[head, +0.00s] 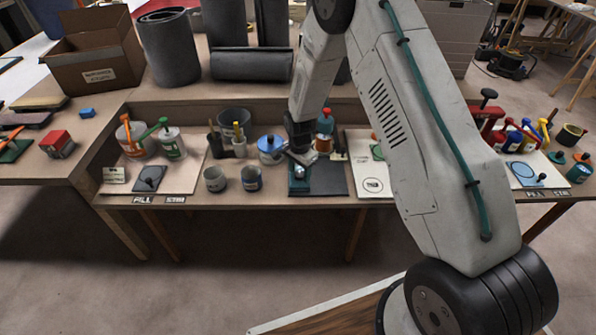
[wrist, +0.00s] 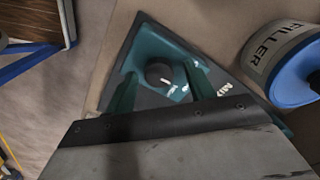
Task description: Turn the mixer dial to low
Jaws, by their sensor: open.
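The mixer (head: 325,181) is a dark plate with a teal block at its left, on the middle bench near the front edge. In the wrist view the mixer (wrist: 226,70) carries white lettering starting "MI". Its round black dial (wrist: 158,73) has a small white mark at its lower right edge; I cannot read its setting. My gripper (wrist: 160,78) is open, its teal fingers on either side of the dial, and I cannot tell whether they touch it. In the head view my gripper (head: 298,158) is over the teal block, and the dial is hidden or too small to see.
A filler can (wrist: 272,52) with a blue lid stands close to the mixer's right in the wrist view. Two grey cups (head: 215,179) (head: 251,178) stand left of the mixer in the head view. A white board (head: 372,185) lies to its right, partly behind my arm.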

